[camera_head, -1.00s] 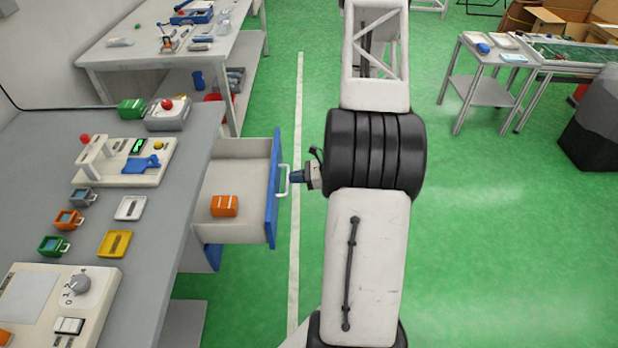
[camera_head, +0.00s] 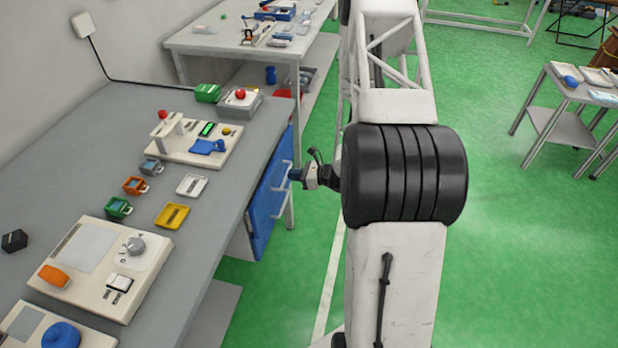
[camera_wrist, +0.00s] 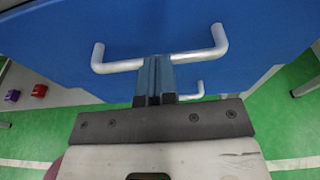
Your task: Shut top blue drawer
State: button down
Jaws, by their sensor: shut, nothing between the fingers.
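The top blue drawer (camera_head: 270,178) is in the grey workbench, and in the head view its front stands close to the bench edge with no open interior showing. Its pale handle (camera_wrist: 125,66) crosses the blue front in the wrist view. My gripper (camera_head: 294,175) is shut and empty, its fingertips at the handle.
A lower handle (camera_wrist: 190,96) shows below the top one. The workbench top (camera_head: 60,170) carries several small devices, among them a yellow tray (camera_head: 172,215). A second table (camera_head: 210,38) stands behind.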

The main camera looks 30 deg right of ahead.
jog(key=shift+r+x, duration=0.15)
jog(key=shift+x, duration=0.5)
jog(key=shift+r+x, duration=0.15)
jog(key=shift+x, duration=0.5)
jog(key=shift+w+a, duration=0.1)
jog(key=shift+w, duration=0.1)
jog(key=v, duration=1.5)
jog(key=shift+f, duration=0.1)
